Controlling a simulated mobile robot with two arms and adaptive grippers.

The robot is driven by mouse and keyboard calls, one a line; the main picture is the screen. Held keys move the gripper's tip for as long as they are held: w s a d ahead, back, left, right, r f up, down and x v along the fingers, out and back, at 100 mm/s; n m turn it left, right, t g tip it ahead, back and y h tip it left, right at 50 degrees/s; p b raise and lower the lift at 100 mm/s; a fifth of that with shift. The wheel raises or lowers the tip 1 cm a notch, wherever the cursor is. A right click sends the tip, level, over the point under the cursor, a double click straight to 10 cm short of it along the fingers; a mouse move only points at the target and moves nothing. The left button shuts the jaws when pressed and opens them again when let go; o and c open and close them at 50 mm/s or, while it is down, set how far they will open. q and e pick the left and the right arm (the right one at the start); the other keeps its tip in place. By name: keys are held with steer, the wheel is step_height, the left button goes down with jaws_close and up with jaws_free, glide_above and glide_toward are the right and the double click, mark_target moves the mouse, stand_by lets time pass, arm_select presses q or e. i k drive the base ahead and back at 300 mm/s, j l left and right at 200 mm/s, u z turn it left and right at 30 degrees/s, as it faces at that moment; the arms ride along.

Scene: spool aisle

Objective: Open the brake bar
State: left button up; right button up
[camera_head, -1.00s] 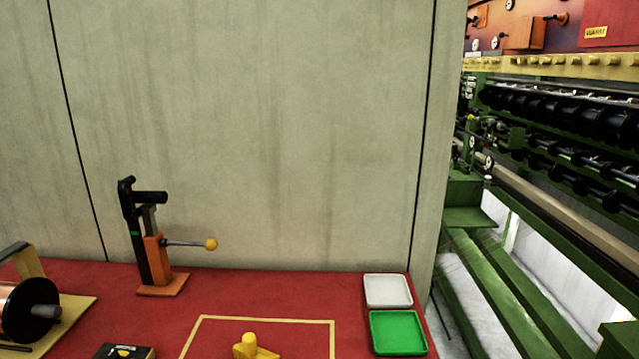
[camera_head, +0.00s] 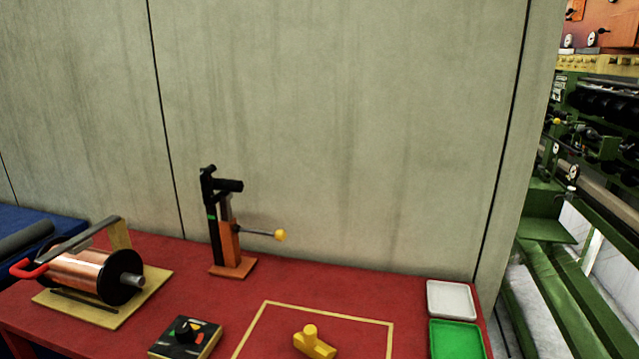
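The brake bar (camera_head: 86,233) is a flat dark bar with a red handle (camera_head: 27,268) at its left end. It runs from a tan upright post (camera_head: 120,236) over a copper wire spool (camera_head: 80,270) with black flanges. The spool lies on a tan base plate (camera_head: 93,316) at the left of the red table. The bar looks lowered across the top of the spool; I cannot tell whether it touches the copper. Neither of my grippers shows in the head view.
On the red table (camera_head: 290,288) stand a black-and-orange lever stand (camera_head: 226,235) with a yellow-knobbed rod, a control box (camera_head: 186,338), a yellow piece (camera_head: 313,342) inside a yellow outline, a white tray (camera_head: 451,299) and a green tray (camera_head: 456,340). A blue table (camera_head: 40,222) adjoins at left.

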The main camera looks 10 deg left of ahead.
mark_target(79, 242)
steer(key=u, duration=1.95)
